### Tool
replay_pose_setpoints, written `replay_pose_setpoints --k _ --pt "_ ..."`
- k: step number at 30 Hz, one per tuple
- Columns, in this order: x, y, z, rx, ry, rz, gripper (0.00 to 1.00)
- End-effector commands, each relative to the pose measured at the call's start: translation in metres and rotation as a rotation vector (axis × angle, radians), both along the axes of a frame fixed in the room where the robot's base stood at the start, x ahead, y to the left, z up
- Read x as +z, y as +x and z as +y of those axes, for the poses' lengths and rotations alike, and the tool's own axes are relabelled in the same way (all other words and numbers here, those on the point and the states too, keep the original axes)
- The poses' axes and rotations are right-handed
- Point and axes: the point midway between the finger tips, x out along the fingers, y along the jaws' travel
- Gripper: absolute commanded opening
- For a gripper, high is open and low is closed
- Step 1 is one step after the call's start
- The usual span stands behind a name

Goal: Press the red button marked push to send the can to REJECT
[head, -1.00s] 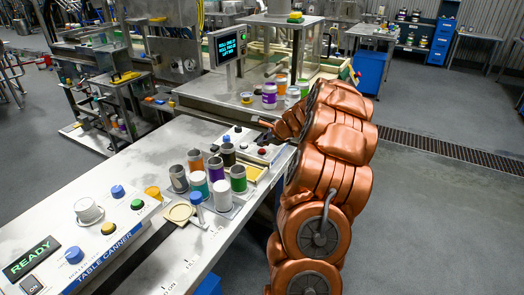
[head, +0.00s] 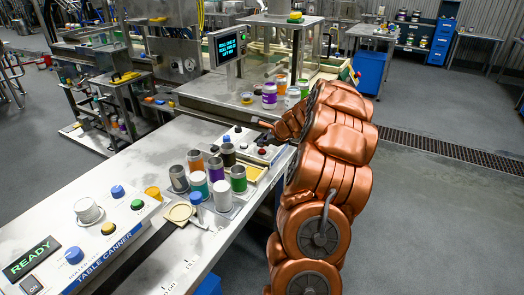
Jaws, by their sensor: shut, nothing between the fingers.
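A small red button (head: 262,151) sits on a control panel at the far right end of the table canner bench (head: 120,165). Its lettering is too small to read. My gripper (head: 264,130) is at the end of my copper arm, just above and behind the red button. It is shut and empty, and its tips appear small and dark. I cannot tell whether it touches anything. Several open cans, one of them purple (head: 215,169), stand together on the bench in front of the panel. I cannot tell which can the task means.
A blue button (head: 226,138) and dark knobs are on the panel beside the red one. A screen on a post (head: 228,47) stands behind. More cans (head: 269,95) stand on the rear bench. A READY display (head: 31,257) is at the lower left. Floor at right is clear.

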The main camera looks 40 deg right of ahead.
Motion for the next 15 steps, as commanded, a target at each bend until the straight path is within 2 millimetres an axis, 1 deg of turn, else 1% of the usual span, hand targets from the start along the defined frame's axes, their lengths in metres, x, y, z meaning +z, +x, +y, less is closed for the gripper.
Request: replay_pose_setpoints --k 6,15 --pt "-0.0063 0.0002 0.0009 0.002 0.0 0.001 0.0" --pt "-0.0061 0.0 0.0004 0.001 0.001 0.001 0.0"
